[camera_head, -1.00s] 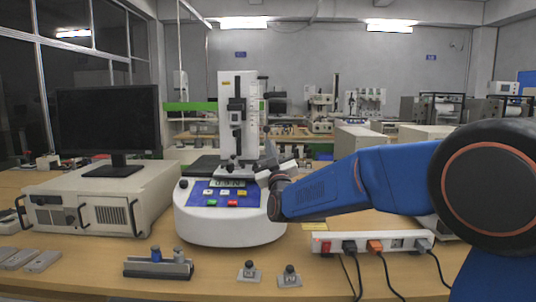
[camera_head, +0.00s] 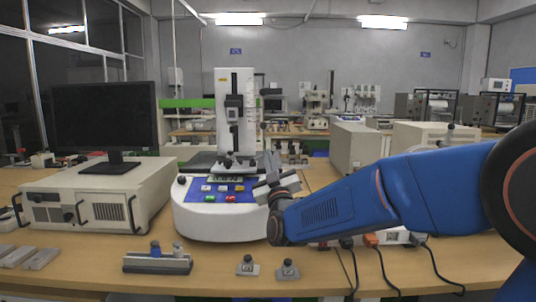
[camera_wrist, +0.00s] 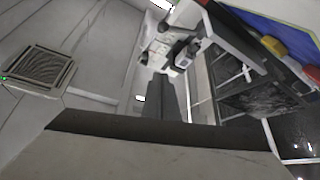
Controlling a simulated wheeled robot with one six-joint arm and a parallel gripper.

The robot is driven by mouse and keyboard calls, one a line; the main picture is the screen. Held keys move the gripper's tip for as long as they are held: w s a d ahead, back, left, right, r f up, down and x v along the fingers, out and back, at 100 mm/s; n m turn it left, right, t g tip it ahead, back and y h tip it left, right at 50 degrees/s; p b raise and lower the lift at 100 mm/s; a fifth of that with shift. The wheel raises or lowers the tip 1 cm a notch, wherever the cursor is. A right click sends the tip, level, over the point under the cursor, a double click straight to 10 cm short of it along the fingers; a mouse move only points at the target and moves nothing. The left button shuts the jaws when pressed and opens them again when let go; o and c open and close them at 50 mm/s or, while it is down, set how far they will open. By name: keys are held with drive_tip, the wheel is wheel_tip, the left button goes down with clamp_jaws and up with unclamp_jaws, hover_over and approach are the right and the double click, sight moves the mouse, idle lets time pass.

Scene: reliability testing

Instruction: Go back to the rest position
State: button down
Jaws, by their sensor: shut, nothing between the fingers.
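My gripper (camera_head: 264,179) is at the end of my blue arm in the head view, beside the right side of the white test machine's blue control panel (camera_head: 219,189). It looks shut with nothing held. Whether it touches the machine cannot be told. The machine has a rounded white base, a small display, coloured buttons and an upright column (camera_head: 235,110). My arm reaches in from the right and hides part of the table behind it. The wrist view is steeply tilted, and the fingertips are hard to make out there.
A dark monitor (camera_head: 105,118) stands on a beige instrument case (camera_head: 92,200) at left. A block with two pegs (camera_head: 157,262) and two small metal clamps (camera_head: 247,266) lie at the front. A power strip (camera_head: 396,237) with cables is partly behind my arm.

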idle(0.3)
drive_tip(key=s+d+f+m+g+h, duration=0.1)
drive_tip(key=s+d+f+m+g, duration=0.1)
drive_tip(key=s+d+f+g, duration=1)
drive_tip(key=s+d+f+m+g+h, duration=0.1)
drive_tip(key=s+d+f, duration=0.3)
drive_tip(key=s, duration=0.6)
drive_tip(key=s+d+f+m+g+h, duration=0.1)
drive_tip(key=s+d+f, duration=0.4)
drive_tip(key=s, duration=0.5)
drive_tip(key=s+d+f+m+g+h, duration=0.1)
drive_tip(key=s+d+f+m+g, duration=0.2)
drive_tip(key=s+f, duration=0.4)
drive_tip(key=s+d+g, duration=0.1)
drive_tip(key=s, duration=0.2)
drive_tip(key=shift+s+d, duration=0.25)
drive_tip(key=shift+d, duration=0.05)
drive_tip(key=shift+r, duration=0.1)
